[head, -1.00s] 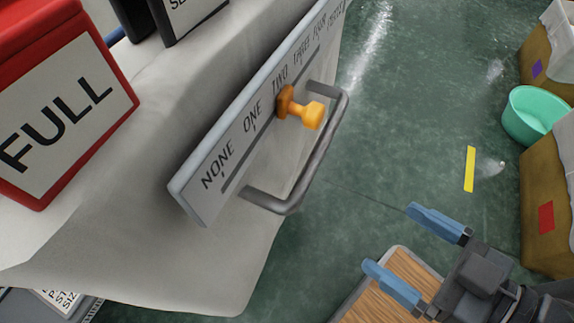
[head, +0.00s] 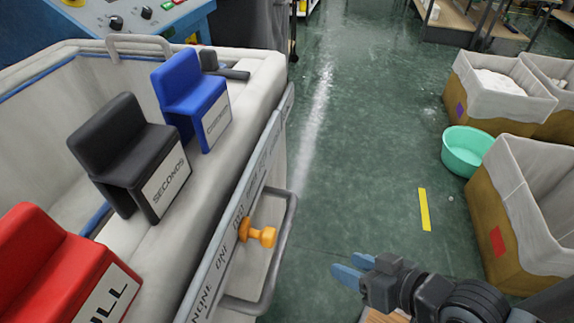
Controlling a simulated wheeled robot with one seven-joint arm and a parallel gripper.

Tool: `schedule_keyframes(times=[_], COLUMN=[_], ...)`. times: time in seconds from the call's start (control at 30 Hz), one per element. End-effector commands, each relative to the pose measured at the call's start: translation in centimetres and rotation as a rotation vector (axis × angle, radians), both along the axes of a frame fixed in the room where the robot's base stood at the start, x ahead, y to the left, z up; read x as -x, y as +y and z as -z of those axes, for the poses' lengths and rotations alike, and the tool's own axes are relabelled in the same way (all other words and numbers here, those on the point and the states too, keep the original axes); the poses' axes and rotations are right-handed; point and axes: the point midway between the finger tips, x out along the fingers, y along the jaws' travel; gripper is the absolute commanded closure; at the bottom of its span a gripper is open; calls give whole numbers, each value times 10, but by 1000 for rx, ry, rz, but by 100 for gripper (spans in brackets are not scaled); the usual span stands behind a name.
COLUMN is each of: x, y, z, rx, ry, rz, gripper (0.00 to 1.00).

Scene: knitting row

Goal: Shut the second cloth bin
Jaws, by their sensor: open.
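Several open bins with grey-white cloth liners stand on the floor at the right of the head view. The nearest cloth bin (head: 490,222) has brown sides and a red patch, and looks empty where I see inside. Behind it is a cloth bin with a purple patch (head: 466,94), holding white material. Another cloth bin (head: 555,128) is partly cut off at the right edge. I cannot tell which is the second. My gripper (head: 349,270), with blue fingers, is open and empty at the lower middle, left of the nearest bin and apart from it.
A cloth-lined cart (head: 257,82) fills the left, carrying red, black (head: 128,152) and blue (head: 190,98) label holders. Its side has a grey handle (head: 287,235) and an orange knob (head: 258,235). A green basin (head: 466,150) sits by the bins. The green floor between is clear.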

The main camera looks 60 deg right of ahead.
Motion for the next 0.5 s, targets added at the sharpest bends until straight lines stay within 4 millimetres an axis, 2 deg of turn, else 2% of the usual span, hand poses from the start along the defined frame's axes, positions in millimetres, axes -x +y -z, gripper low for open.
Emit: schedule_keyframes(times=[0.03, 0.13, 0.27, 0.5], x=[-11, -25, -44, -75], y=[-14, -34, -58, -95], z=[-16, -20, -38, -95], rx=[-62, -208, -410, -746], ry=[25, 82, 130, 157], rz=[54, 139, 223, 276], gripper=[57, 66, 79, 100])
